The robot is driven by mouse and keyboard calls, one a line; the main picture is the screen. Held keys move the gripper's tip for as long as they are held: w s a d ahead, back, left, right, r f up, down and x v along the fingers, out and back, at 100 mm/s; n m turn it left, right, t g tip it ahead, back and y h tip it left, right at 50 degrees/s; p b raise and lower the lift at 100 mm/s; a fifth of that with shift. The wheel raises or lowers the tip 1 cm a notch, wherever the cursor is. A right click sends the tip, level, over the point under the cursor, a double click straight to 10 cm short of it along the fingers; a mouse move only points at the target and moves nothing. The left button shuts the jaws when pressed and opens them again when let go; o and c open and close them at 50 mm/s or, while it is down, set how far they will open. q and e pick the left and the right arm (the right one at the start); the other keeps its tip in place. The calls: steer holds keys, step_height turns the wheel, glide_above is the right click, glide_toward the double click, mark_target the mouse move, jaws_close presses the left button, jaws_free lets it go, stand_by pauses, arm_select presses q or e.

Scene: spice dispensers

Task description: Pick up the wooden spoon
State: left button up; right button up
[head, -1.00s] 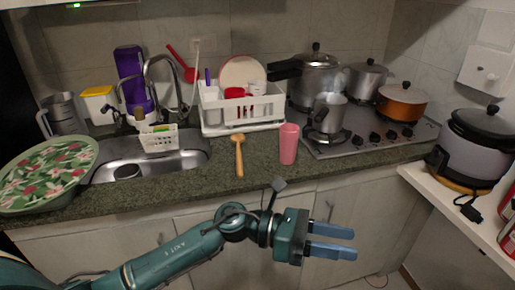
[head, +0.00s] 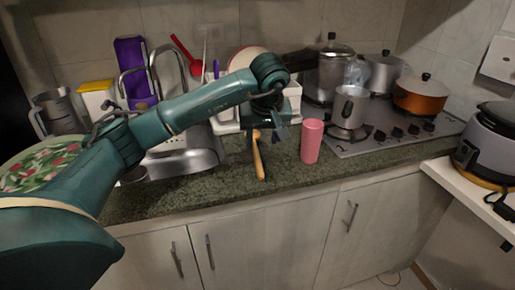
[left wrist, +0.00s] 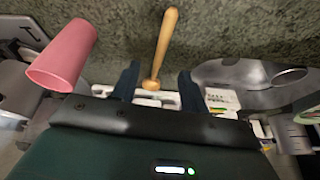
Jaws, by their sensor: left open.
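The wooden spoon (head: 259,160) lies on the green-speckled counter, pointing toward its front edge. Its far end is partly hidden by my left gripper (head: 262,126) in the head view. In the left wrist view the spoon (left wrist: 164,45) runs from the top middle down to between the two dark fingers of my left gripper (left wrist: 159,72). The fingers are spread apart, one on each side of it, with nothing gripped. I cannot tell how high the fingers are above the counter. My right gripper is in neither view.
A pink cup (head: 312,141) stands close right of the spoon; it also shows in the left wrist view (left wrist: 63,55). The white dish rack (head: 292,97) is behind, partly hidden by my arm. The sink (head: 203,160) lies left, the stove (head: 388,140) right.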

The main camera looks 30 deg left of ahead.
arm_select(q)
glide_above(258, 160)
steer(key=s+d, duration=0.2)
steer(key=f, duration=0.4)
steer(key=shift+w+f, duration=0.15)
steer(key=shift+w, duration=0.05)
steer(key=shift+s+p+x, duration=0.15)
steer(key=shift+p+x, duration=0.1)
steer(key=shift+x, duration=1.05)
steer(key=shift+s+p+x, duration=0.1)
steer(key=shift+p+x, duration=0.1)
steer(key=shift+x, duration=1.1)
steer(key=shift+a, duration=0.1)
steer(key=shift+c, duration=0.4)
jaws_close()
